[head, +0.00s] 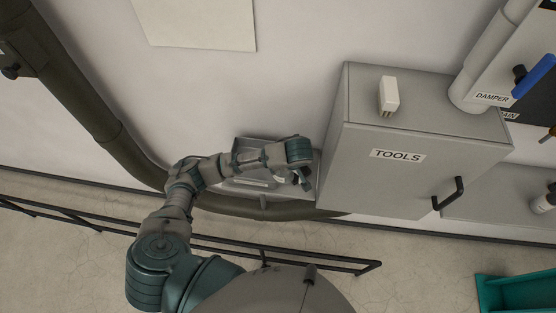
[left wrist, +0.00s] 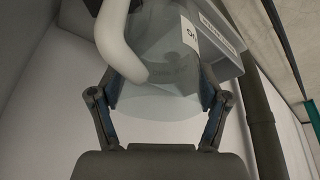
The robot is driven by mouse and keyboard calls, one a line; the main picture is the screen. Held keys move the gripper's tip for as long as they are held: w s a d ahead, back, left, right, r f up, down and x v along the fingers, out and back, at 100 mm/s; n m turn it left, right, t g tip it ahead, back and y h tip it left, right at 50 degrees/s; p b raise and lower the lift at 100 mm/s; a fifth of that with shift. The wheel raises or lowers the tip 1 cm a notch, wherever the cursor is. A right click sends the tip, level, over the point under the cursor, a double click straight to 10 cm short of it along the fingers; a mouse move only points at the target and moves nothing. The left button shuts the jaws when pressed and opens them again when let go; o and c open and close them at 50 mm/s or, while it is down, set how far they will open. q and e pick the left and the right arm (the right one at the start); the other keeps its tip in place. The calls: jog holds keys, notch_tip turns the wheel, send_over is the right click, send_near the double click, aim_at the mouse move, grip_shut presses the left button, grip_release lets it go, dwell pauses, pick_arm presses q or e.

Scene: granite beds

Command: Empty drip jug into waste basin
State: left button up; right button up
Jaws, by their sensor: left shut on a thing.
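A clear, see-through jug (left wrist: 168,55) with a thick white curved handle (left wrist: 113,38) and a small white label fills the middle of the left wrist view. My left gripper (left wrist: 158,90) has its two fingers on either side of the jug body and is shut on it. In the head view my left gripper (head: 302,179) is at the right part of a grey wall-mounted basin (head: 245,183), just left of the tools cabinet. The arm and gripper hide most of the jug there. I cannot tell whether the jug holds liquid. My right gripper is not in view.
A grey cabinet (head: 365,170) marked TOOLS stands close right of the gripper, with a small white block (head: 389,94) on top. A thick dark pipe (head: 85,105) runs down the left wall. A dark rail (head: 330,262) crosses below. A teal container (head: 515,293) is lower right.

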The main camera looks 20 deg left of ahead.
aim_at(296, 171)
pick_arm(q)
jog(key=shift+d+f, duration=0.1)
jog(key=shift+f, duration=0.05)
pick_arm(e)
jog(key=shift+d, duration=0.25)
pick_arm(q)
jog(key=shift+s+d+r, duration=0.1)
jog(key=shift+d+r, duration=0.15)
jog(key=shift+r, duration=0.1)
jog(key=d+r, duration=0.1)
jog(key=d, duration=0.1)
jog(key=s+d+r, duration=0.1)
jog(key=d+r, duration=0.1)
jog(key=shift+s+d, duration=0.1)
jog(key=shift+s, duration=0.1)
jog(key=shift+s+d+r, duration=0.15)
jog(key=shift+d, duration=0.4)
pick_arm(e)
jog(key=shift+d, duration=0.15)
pick_arm(q)
jog(key=shift+a, duration=0.35)
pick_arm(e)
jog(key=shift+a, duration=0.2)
